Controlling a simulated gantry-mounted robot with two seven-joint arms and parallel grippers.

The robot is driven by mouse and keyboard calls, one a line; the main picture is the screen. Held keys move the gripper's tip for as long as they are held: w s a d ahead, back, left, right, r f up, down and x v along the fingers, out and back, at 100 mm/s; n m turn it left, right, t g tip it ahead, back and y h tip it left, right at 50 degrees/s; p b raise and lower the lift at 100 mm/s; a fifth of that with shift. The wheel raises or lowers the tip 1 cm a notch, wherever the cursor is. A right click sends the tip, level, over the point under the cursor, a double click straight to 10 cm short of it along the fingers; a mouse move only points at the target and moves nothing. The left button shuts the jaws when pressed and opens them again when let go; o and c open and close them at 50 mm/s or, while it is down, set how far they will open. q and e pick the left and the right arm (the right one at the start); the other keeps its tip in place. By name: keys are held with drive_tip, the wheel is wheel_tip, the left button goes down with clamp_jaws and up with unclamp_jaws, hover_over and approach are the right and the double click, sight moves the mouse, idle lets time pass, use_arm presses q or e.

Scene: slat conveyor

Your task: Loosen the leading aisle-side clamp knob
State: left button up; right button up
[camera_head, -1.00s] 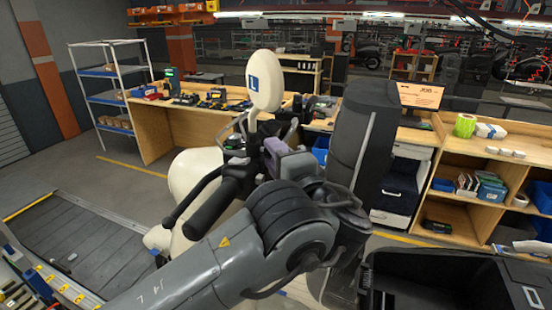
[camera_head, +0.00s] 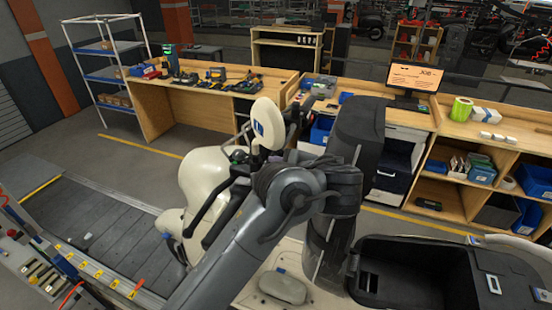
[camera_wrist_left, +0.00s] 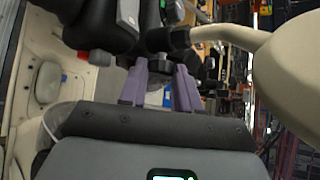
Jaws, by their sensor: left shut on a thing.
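A cream scooter (camera_head: 205,180) with dark handlebars and an oval mirror (camera_head: 268,122) stands on the slat conveyor (camera_head: 95,225). My left arm reaches across it, and its gripper (camera_head: 308,150) is at the handlebar area, mostly hidden behind my arm and a tall black part. In the left wrist view, its two purple fingers (camera_wrist_left: 160,82) stand on either side of a small dark round knob (camera_wrist_left: 161,66), shut on it. The knob sits among black parts beside a cream curved arm (camera_wrist_left: 228,36). Its turn angle cannot be told. My right gripper is not in view.
Behind are a wooden workbench (camera_head: 200,105) with tools, a monitor (camera_head: 412,78) and shelves (camera_head: 470,175) with blue boxes. A control panel (camera_head: 40,275) lies at the lower left. Floor between conveyor and workbench is clear.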

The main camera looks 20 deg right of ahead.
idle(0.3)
use_arm(q)
drive_tip(key=o, duration=1.1)
drive_tip(key=shift+c, duration=0.2)
